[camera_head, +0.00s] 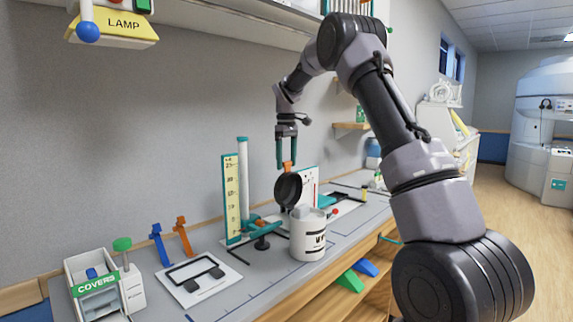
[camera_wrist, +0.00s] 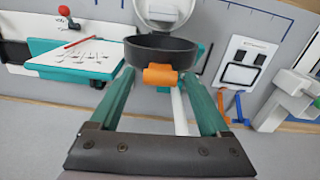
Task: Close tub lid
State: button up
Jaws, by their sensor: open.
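The white tub (camera_head: 308,240) with dark lettering stands on the bench in the head view. Its round black lid (camera_head: 288,190) stands up at the tub's back edge, so the tub is open. An orange tab (camera_head: 288,168) sticks up from the lid's top edge. My gripper (camera_head: 287,163) points down just above the lid, its green fingers around or beside the tab. In the wrist view the orange tab (camera_wrist: 160,77) shows between the two open fingers, with the black lid (camera_wrist: 160,48) and white tub (camera_wrist: 165,12) beyond. I cannot tell whether the fingers touch the tab.
A tall yellow scale (camera_head: 233,198) and teal stand (camera_head: 262,235) are left of the tub. A white board (camera_head: 192,278), blue and orange clips, and a COVERS box (camera_head: 97,283) lie farther left. The wall is close behind. Bare bench (camera_head: 262,297) lies in front.

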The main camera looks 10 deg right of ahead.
jog(key=shift+f, duration=0.6)
grip_shut()
jog(key=shift+r, duration=0.1)
dwell(1.0)
